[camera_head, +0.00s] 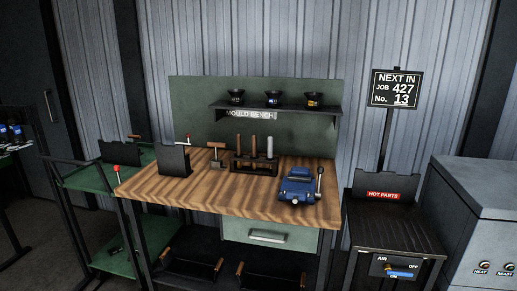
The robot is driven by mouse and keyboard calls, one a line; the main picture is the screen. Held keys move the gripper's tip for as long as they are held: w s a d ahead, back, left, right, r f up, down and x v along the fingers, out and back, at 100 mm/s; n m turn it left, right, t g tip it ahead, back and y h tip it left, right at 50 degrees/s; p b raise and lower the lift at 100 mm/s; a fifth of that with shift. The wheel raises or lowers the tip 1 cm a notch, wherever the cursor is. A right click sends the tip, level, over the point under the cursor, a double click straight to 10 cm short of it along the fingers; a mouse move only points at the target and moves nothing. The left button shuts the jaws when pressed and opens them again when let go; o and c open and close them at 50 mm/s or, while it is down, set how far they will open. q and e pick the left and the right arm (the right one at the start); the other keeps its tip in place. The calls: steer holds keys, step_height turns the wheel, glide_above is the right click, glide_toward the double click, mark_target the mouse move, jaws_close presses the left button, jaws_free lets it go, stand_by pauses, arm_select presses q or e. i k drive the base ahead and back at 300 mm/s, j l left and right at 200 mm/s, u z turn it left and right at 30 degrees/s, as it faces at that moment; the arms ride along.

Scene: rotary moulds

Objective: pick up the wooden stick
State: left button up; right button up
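Two brown wooden-looking sticks stand upright side by side in a dark rack (254,166) on the workbench. The left brown stick (239,142) and the middle brown stick (253,145) look much alike; I cannot tell which one the task means. A grey stick (270,147) stands at the right of the same rack. The rack hides the lower ends of all three. Neither of my grippers is in view.
The wooden bench top (215,185) is clear in front of the rack. A blue vise-like device (298,186) sits to its right. A hammer-like tool (215,148) and a dark upright panel (174,160) are to its left. A shelf (290,109) with small dark cups is above.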

mark_target(254, 155)
steer(key=i+l, duration=0.35)
steer(key=i, duration=0.15)
steer(key=i+l+u, duration=0.15)
steer(key=i+l, duration=0.15)
steer(key=i, duration=0.2)
